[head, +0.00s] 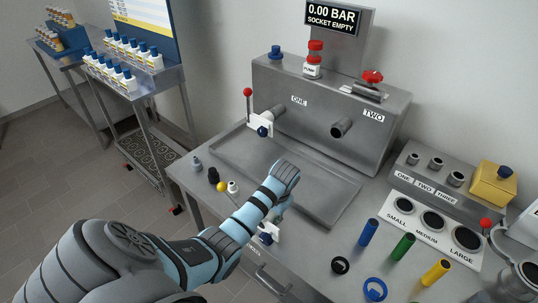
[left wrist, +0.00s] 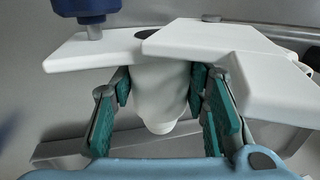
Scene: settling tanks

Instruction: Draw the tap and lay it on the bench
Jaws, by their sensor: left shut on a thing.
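A tap with a white plate (head: 270,227), a blue knob (head: 265,239) and what looks like a yellow-ended lever (head: 220,187) is partly hidden behind my left arm. In the left wrist view, its white tapered body (left wrist: 158,95) sits between the green-padded fingers of my left gripper (left wrist: 165,110), which is shut on it. The plate (left wrist: 190,42) and blue knob (left wrist: 88,12) lie beyond the fingers. A second tap (head: 260,122), red-ended, is on the steel housing by label ONE. Socket TWO (head: 343,127) shows an open pipe. My right gripper is out of view.
The steel bench (head: 325,250) has a shallow tray (head: 320,195) behind my gripper. The display (head: 332,15) reads 0.00 BAR, SOCKET EMPTY.

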